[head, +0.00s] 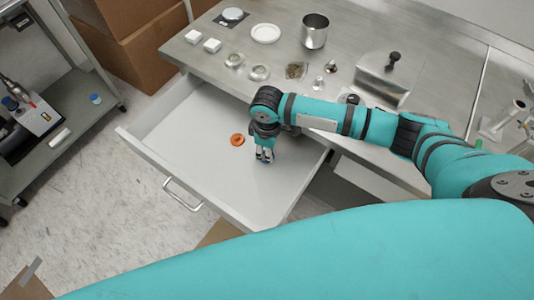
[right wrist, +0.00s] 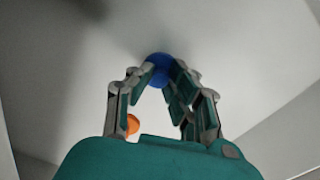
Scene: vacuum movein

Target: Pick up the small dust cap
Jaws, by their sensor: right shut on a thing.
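My right gripper (head: 265,156) reaches down into the open white drawer (head: 200,180), its fingers pointing down. It is shut on a small round blue cap (right wrist: 159,66), which shows between the fingertips in the right wrist view (right wrist: 160,78). In the head view the fingers mostly hide this cap. I cannot tell whether it still touches the drawer floor. An orange ring-shaped piece (head: 237,140) lies on the drawer floor just left of the gripper; it also shows in the right wrist view (right wrist: 132,124). My left gripper is out of view.
The steel bench (head: 190,50) above the drawer holds a metal cup (head: 314,32), a white dish (head: 265,33), small metal parts and a steel box (head: 383,78). A grey cart (head: 75,108) with equipment stands at the left. The drawer's left part is clear.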

